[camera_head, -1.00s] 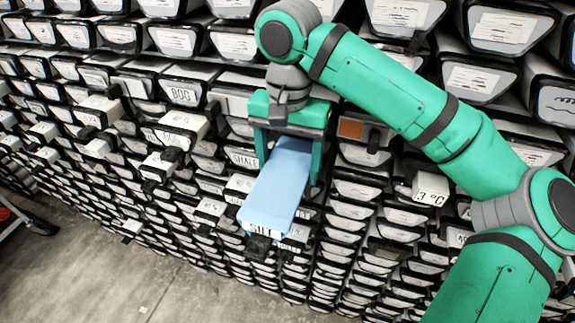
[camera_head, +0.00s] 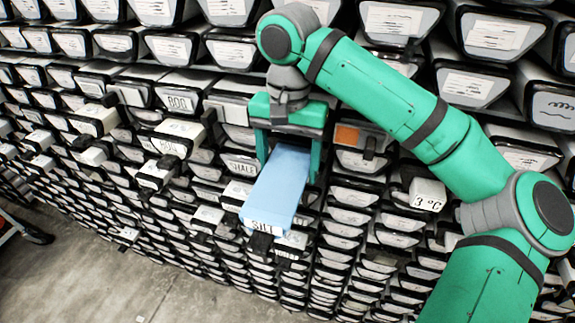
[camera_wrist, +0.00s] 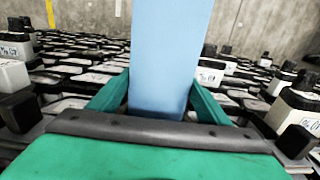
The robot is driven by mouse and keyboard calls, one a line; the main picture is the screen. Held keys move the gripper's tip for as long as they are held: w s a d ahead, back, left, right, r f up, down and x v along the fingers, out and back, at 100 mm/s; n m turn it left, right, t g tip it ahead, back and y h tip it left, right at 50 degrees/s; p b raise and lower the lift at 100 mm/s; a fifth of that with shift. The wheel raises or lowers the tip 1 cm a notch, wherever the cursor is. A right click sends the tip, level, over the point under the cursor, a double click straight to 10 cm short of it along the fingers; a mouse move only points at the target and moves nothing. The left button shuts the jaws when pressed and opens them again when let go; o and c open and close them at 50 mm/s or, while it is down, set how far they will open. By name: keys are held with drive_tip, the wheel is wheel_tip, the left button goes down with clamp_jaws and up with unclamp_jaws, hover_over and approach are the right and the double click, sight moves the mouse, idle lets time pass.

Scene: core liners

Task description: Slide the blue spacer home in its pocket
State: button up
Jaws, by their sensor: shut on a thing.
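The blue spacer (camera_head: 277,192) is a long pale-blue block with a white end label reading SILT. My green gripper (camera_head: 288,160) is shut on it, one finger on each side, in front of the rack. The spacer sticks out of the rack face toward the camera, its labelled end lowest. Its far end is hidden behind my gripper, so I cannot tell how far it sits in a pocket. In the wrist view the spacer (camera_wrist: 172,60) rises between the two fingers of my gripper (camera_wrist: 160,97).
The rack (camera_head: 190,75) is filled with black-rimmed trays. Several light blocks stick out, among them one labelled BOG (camera_head: 176,102) at the left and one labelled 3°C (camera_head: 427,194) at the right. An orange patch (camera_head: 347,135) is right of my gripper. Bare concrete floor (camera_head: 110,275) lies at the lower left.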

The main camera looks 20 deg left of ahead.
sight(290, 161)
drive_tip(key=shift+w, duration=0.35)
drive_tip(key=o, duration=1.1)
drive_tip(key=shift+w+d, duration=0.1)
drive_tip(key=shift+r, duration=0.15)
wheel_tip(290, 161, up, 11)
drive_tip(key=shift+f, duration=0.15)
